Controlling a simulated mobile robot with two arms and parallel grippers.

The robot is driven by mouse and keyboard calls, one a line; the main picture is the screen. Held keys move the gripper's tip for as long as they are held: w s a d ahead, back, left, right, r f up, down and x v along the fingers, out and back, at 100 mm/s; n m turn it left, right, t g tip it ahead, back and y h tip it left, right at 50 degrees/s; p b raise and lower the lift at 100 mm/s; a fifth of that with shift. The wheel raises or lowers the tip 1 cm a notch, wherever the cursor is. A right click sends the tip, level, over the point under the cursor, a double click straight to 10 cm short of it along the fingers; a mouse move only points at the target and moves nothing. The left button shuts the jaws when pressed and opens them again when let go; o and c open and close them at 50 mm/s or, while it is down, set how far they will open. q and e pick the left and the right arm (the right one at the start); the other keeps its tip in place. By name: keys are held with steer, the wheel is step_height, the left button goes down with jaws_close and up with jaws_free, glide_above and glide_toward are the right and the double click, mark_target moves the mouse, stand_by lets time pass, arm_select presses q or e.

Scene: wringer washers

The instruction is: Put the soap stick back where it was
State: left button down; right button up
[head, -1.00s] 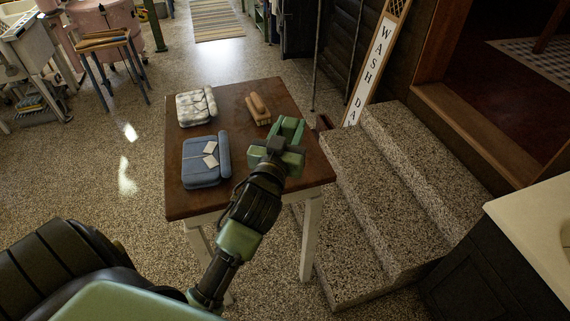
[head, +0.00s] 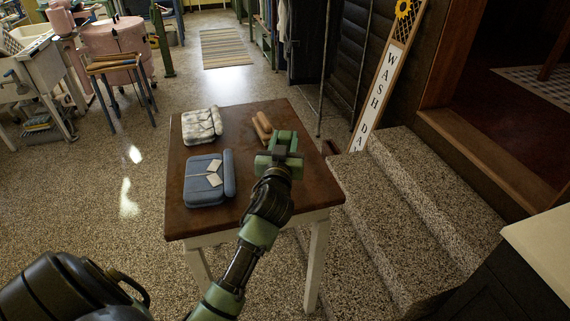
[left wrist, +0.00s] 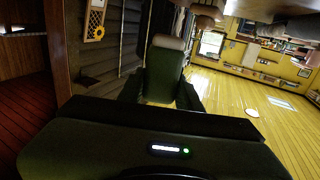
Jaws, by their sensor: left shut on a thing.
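My left gripper (head: 281,148) is over the right part of the brown table (head: 250,215), just nearer to me than the wooden brush-like pieces (head: 262,124). It is shut on a green block with a pale top (left wrist: 166,68), which I take to be the soap stick. In the left wrist view the block stands between the dark fingers. In the head view the block is hard to tell from the green gripper. I cannot tell whether it touches the table. My right gripper is not in view.
A folded blue cloth with white tags (head: 207,180) and a patterned folded cloth (head: 201,126) lie on the table's left side. Speckled stone steps (head: 400,200) and a WASH DAY sign (head: 388,85) stand right. The table's front middle is clear.

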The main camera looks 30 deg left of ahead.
arm_select(q)
step_height(320, 180, down, 3)
steer(key=shift+f, duration=0.15)
step_height(320, 180, down, 4)
steer(key=shift+r+b, duration=0.15)
steer(key=shift+b, duration=0.55)
steer(key=shift+f, duration=0.2)
steer(key=shift+f, duration=0.1)
steer(key=c, duration=1)
jaws_free()
steer(key=shift+o, duration=0.2)
